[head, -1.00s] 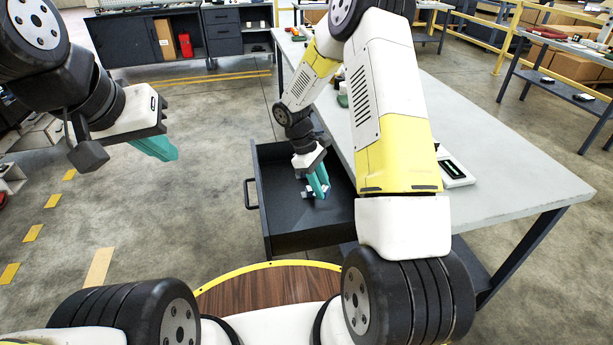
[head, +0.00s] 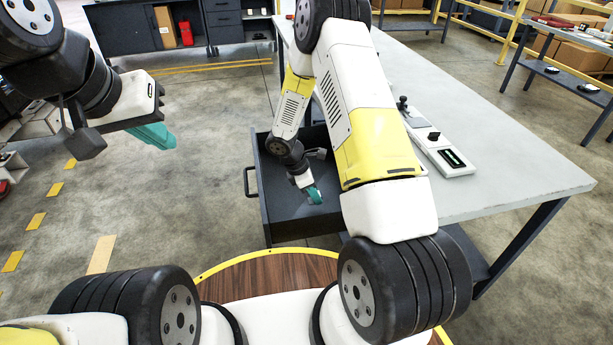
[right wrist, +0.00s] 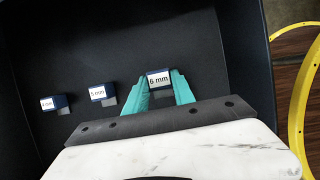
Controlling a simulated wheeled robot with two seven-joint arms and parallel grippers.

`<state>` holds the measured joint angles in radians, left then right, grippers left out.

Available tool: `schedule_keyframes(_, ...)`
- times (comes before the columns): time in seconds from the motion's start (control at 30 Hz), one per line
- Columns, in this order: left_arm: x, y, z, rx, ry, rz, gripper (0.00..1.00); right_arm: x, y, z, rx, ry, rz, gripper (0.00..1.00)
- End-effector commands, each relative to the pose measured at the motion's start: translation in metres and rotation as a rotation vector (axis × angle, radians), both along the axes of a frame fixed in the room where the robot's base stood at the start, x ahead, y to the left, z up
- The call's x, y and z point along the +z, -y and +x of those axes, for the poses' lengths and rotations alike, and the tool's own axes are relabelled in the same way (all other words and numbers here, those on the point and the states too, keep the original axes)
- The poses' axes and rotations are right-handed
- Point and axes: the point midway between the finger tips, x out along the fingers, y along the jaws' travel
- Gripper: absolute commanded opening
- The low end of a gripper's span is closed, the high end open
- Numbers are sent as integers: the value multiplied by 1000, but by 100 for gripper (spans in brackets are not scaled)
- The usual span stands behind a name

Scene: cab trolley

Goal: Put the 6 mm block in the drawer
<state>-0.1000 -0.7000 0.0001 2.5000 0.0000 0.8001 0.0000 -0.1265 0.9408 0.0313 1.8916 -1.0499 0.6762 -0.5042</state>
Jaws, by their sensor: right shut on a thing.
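The 6 mm block (right wrist: 158,79), dark blue with a white label, is between the teal fingertips of my right gripper (right wrist: 161,90), which is shut on it. The gripper is inside the open drawer (head: 283,212), close to its floor; whether the block touches the floor I cannot tell. In the head view my right gripper (head: 315,196) points down into the drawer, and the block cannot be made out there. My left gripper (head: 152,135) hangs at the left over open floor, away from the drawer; its finger gap is not clear.
In the right wrist view a 5 mm block (right wrist: 103,93) and another labelled block (right wrist: 55,102), its number unclear, lie in the drawer left of my gripper. The grey workbench (head: 500,165) carries a device (head: 443,152). Drawer floor beyond the blocks is clear (right wrist: 110,45).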

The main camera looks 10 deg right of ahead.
Motion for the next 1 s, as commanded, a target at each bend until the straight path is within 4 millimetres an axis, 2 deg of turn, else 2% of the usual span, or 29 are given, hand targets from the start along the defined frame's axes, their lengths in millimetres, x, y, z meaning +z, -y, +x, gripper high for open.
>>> schedule_keyframes(0.03,0,0,0,0,0,0,0,-9,0,-1,0,-3,-1,0)
schedule_keyframes(0.13,0,0,0,0,0,0,0,-20,0,-1,0,-2,0,0)
schedule_keyframes(0.47,0,0,0,0,0,0,0,-23,0,0,-1,-1,-1,0)
schedule_keyframes(0.5,0,0,0,0,0,0,0,-23,0,0,-1,-1,-1,34)
schedule_keyframes(0.6,0,0,0,0,0,0,0,-23,0,0,-1,-1,0,52)
schedule_keyframes(1.0,0,0,0,0,0,0,0,-17,-1,0,-1,1,0,52)
